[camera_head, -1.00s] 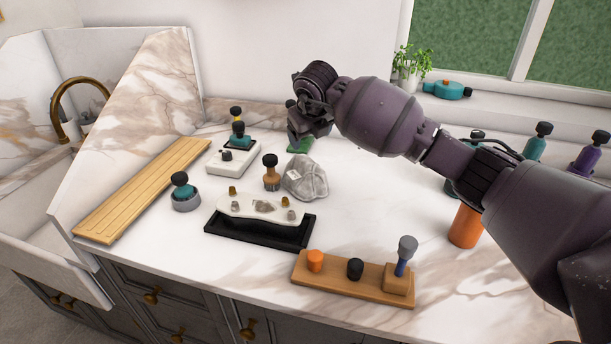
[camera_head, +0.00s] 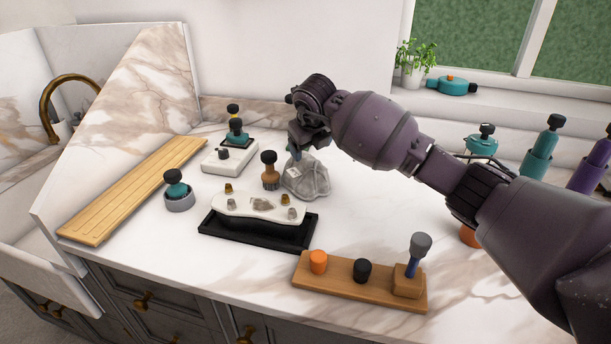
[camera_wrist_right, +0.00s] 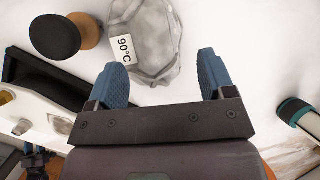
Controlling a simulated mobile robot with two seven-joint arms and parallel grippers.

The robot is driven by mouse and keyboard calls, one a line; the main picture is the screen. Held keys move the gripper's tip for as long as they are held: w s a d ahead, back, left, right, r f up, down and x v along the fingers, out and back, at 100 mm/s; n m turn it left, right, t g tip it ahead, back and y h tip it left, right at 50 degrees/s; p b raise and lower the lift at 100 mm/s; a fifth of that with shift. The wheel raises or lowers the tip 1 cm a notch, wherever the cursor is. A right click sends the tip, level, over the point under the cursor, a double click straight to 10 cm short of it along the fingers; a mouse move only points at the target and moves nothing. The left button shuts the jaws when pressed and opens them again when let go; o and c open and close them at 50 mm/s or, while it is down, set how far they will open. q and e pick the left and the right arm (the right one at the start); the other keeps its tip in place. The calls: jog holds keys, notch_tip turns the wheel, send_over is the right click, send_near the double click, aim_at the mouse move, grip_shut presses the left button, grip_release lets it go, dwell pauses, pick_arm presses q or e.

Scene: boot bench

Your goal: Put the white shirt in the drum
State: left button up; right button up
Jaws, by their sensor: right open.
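A crumpled, pale grey-white cloth item (camera_head: 308,180) lies on the marble counter; it may be the white shirt. In the right wrist view the cloth (camera_wrist_right: 150,45) bears a white tag reading "90°C". My right gripper (camera_head: 296,153) is above the cloth's back left side and partly hides it. In the right wrist view the blue fingers of my right gripper (camera_wrist_right: 162,80) are spread apart with nothing between them, and the cloth lies just beyond the tips. I cannot make out a drum.
A wooden-handled tool with a black knob (camera_head: 270,170) stands close left of the cloth. A black tray (camera_head: 255,238) holding a white piece is in front. A wooden block (camera_head: 335,282) with knobs is at the front right. Bare counter lies right of the cloth.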

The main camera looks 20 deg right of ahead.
aim_at(307, 156)
jog(key=b+x, duration=0.1)
jog(key=x, duration=0.2)
jog(key=b+x, duration=0.1)
jog(key=x, duration=0.1)
jog(key=shift+s+a+b, duration=0.15)
jog(key=shift+a+b, duration=0.15)
jog(key=shift+a, duration=0.05)
jog(key=shift+f, duration=0.1)
jog(key=shift+d+r, duration=0.1)
jog(key=shift+r, duration=0.15)
jog(key=shift+f, duration=0.3)
jog(key=c, duration=1.2)
